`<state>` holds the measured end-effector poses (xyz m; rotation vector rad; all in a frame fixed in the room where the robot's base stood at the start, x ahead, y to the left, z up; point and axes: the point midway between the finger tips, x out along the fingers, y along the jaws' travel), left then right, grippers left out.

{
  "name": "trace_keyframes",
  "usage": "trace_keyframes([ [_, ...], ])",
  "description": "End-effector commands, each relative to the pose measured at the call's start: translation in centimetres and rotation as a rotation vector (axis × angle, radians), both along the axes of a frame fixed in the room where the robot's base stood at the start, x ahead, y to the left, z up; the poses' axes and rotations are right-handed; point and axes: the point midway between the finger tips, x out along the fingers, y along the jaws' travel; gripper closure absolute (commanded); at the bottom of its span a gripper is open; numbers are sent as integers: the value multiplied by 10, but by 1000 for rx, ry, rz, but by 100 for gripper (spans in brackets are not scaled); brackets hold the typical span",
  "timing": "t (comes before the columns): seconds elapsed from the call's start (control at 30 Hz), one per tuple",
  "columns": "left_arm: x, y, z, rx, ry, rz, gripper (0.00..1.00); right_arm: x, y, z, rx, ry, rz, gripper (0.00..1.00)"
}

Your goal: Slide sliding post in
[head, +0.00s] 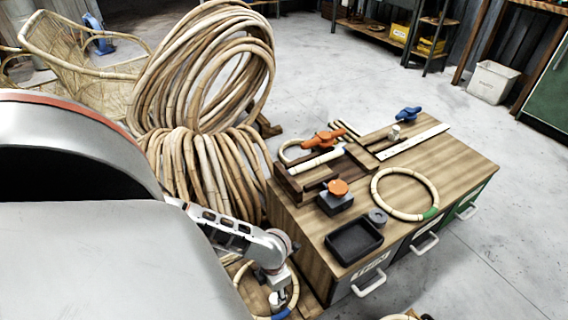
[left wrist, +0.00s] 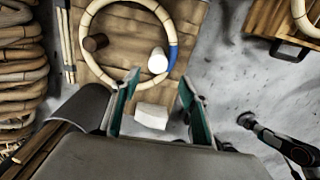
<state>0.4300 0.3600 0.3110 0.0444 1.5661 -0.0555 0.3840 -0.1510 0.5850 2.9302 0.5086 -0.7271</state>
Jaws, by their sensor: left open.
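In the left wrist view, a pale ring (left wrist: 113,81) with a blue band lies on a wooden board. A brown post (left wrist: 95,43) and a white post (left wrist: 157,60) stand inside the ring, the white one near the blue band. I take the white one as the sliding post. A white block (left wrist: 151,116) lies on the near side, outside the ring. My left gripper (left wrist: 155,95) is open, with the block showing between its fingers; contact is unclear. In the head view, my left gripper (head: 277,284) is above the ring, partly hidden. A dark arm shows at the right of the wrist view.
A wooden workbench (head: 455,165) stands to the right, carrying a black tray (head: 354,241), a ring with a green band (head: 376,190) and an orange-knobbed fixture (head: 337,188). Large rattan coils (head: 205,65) stand behind my left arm. The grey floor (head: 500,255) is clear right of the bench.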

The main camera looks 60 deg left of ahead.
Motion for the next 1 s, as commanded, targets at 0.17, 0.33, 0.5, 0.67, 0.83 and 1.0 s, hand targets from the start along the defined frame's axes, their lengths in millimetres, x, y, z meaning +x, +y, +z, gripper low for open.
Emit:
trace_keyframes([
  [0.17, -3, 4, -19, 8, 14, -25, 56, 1, 4, 0, 24, -1, -5, 60],
  [0.33, -6, 4, -48, 7, 18, -22, 56, 4, 12, 4, 69, -8, -15, 60],
  [0.5, -4, 4, -69, 8, 15, -22, 56, 2, 22, 4, 141, 0, -32, 60],
  [0.67, -1, 3, -77, 7, 7, -22, 56, 0, 30, 4, 195, 10, -47, 60],
  [0.83, 1, 4, -77, 7, 3, -22, 56, 1, 31, 7, 210, 6, -52, 60],
  [1.0, 2, 4, -77, 7, 2, -22, 66, 2, 31, 7, 210, 5, -51, 60],
])
